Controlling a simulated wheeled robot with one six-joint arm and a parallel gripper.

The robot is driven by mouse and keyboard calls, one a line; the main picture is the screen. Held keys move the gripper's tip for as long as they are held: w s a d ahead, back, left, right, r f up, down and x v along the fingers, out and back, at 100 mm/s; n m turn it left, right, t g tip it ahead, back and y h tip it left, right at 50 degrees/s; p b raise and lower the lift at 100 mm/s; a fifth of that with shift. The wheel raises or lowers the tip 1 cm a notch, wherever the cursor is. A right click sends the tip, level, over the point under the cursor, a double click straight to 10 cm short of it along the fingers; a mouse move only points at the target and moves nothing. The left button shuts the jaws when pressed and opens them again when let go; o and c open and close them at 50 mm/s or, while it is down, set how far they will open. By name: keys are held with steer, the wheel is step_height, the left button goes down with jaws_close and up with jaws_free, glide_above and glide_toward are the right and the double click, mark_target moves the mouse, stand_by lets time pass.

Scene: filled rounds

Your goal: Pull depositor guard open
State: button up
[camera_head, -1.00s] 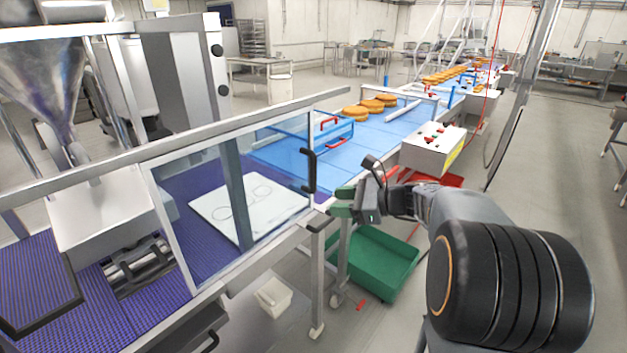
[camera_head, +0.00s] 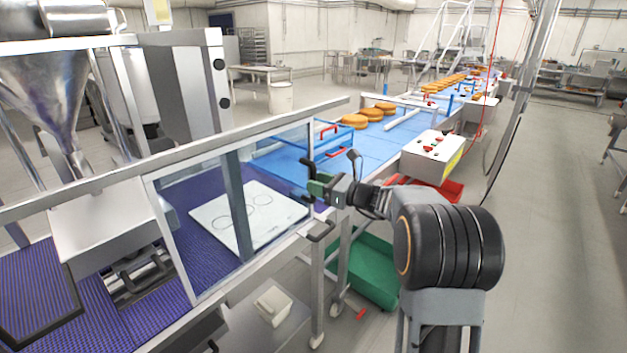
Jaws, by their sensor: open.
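The depositor guard (camera_head: 283,158) is a clear sliding panel in a metal frame along the front of the purple-belted machine. Its black handle (camera_head: 308,170) stands at the panel's right edge. My gripper (camera_head: 316,184) has green fingers and is open, right at the handle in the picture. The fingers overlap the handle's lower part, and I cannot tell whether they touch it or surround it. Behind the panel, a white board (camera_head: 222,232) with drawn circles lies on the purple belt. The steel depositor hopper (camera_head: 50,95) stands at the left.
A control box (camera_head: 432,152) with buttons stands right of the blue conveyor (camera_head: 375,138), which carries round orange cakes (camera_head: 356,121). A green bin (camera_head: 365,275) and a white tub (camera_head: 272,304) sit low beneath. Open floor lies at the right.

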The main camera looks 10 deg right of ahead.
steer(key=shift+x, duration=0.95)
jaws_close()
